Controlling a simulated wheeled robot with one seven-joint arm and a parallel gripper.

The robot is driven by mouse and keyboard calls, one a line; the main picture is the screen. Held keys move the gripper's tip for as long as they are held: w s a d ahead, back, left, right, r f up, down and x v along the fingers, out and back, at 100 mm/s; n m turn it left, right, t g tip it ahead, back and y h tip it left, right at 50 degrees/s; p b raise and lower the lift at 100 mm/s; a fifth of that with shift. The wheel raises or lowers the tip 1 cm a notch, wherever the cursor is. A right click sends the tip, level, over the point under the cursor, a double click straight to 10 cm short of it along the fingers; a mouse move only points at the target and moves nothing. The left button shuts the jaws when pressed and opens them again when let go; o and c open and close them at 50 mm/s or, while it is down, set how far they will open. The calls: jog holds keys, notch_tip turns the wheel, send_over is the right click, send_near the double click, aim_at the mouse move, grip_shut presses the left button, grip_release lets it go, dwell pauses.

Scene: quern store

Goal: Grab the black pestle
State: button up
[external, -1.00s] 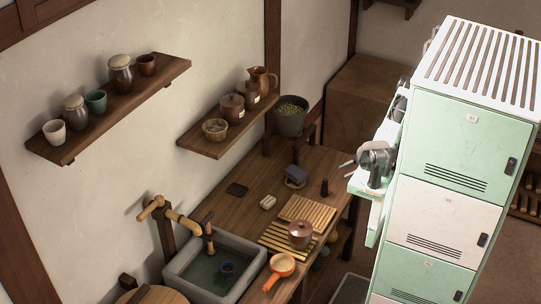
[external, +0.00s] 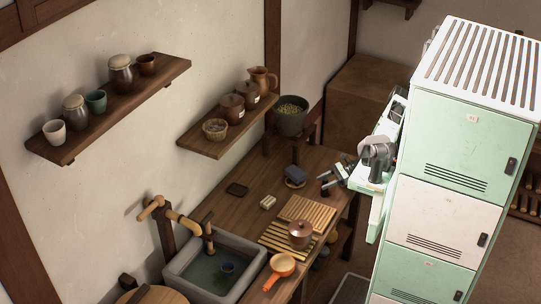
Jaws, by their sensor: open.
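The black pestle (external: 325,187) is a small dark upright cylinder near the right edge of the wooden counter (external: 222,203). My gripper (external: 328,184) is open, low over that edge, with its dark fingers pointing left at the pestle. The fingertips overlap the pestle in the picture and partly hide it. I cannot tell whether it stands between the fingers or touches them.
A dark blue-grey block on a round mat (external: 295,184) is just left of my gripper. A stone sink (external: 250,285) is at lower left.

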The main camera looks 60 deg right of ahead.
jog(key=shift+c, duration=0.2)
jog(key=c, duration=1)
